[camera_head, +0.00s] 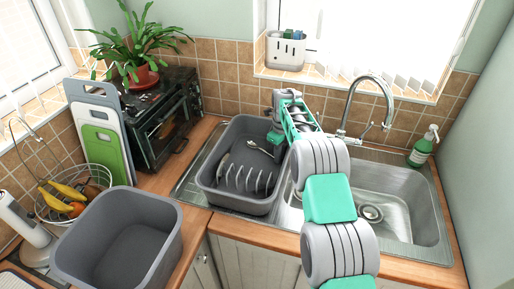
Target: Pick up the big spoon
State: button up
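A silver spoon (260,149), which looks like the big spoon, lies in the grey dish rack (238,203) on the sink's left side. It is near the rack's back right part, with its bowl end to the left. My arm reaches in from the lower right across the sink. My gripper (276,141) is at the rack's back right corner, just above and right of the spoon. Its fingers are small and partly hidden, so I cannot tell whether they are open or touch the spoon.
Grey prongs (245,180) and another utensil (224,164) are in the rack. The faucet (372,88) and soap bottle (423,147) stand right of my arm. An oven (165,120) stands left of the rack. An empty grey tub (172,228) sits at the front left.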

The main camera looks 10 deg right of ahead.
jog(key=shift+f, duration=0.1)
grip_shut()
dwell(0.4)
